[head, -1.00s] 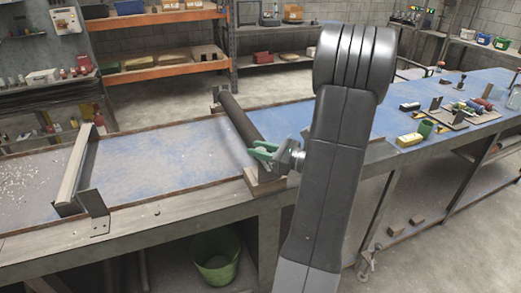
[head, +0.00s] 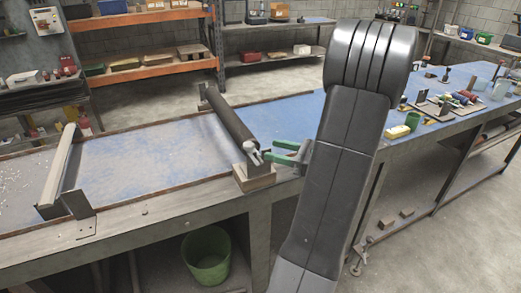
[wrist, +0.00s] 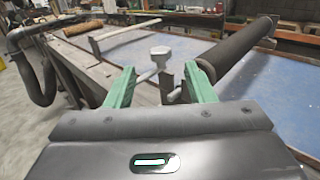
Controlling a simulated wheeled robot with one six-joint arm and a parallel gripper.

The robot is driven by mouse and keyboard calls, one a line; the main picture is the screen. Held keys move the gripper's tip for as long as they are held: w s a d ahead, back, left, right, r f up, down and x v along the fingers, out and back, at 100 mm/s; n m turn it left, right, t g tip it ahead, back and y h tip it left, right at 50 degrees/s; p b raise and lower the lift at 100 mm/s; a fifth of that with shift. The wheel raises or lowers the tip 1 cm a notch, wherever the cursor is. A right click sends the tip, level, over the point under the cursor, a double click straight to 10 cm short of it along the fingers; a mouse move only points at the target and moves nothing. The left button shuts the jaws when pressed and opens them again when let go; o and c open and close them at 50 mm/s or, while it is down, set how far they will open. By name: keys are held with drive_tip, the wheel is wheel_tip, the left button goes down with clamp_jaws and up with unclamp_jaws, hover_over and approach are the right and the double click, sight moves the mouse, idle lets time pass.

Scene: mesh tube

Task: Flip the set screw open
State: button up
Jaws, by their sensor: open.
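The set screw, a pale metal piece with a blocky head (wrist: 160,52) and a thin stem, stands at the near end of the dark mesh tube (wrist: 238,48). In the head view the set screw (head: 252,148) shows small at the tube's (head: 230,120) near end, above a block. My gripper (head: 274,151) is to the right of it, its green fingers pointing left toward it. In the wrist view my gripper (wrist: 160,76) is open and empty, with the set screw ahead, framed between the fingers. I cannot tell the exact gap.
The tube lies across the blue worktable (head: 150,160), its near end at a support block (head: 254,176) on the front edge. A second bar (head: 58,172) lies at the left. Small tools and a yellow block (head: 397,132) are at the right. A green bucket (head: 206,258) sits below.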

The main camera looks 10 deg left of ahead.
sight(249, 144)
drive_tip(key=v, duration=0.5)
drive_tip(key=shift+a, duration=0.1)
drive_tip(key=p+x, duration=0.2)
drive_tip(key=x, duration=1.2)
drive_tip(key=shift+n+g, duration=0.3)
drive_tip(key=shift+g, duration=0.2)
drive_tip(key=shift+t, duration=0.3)
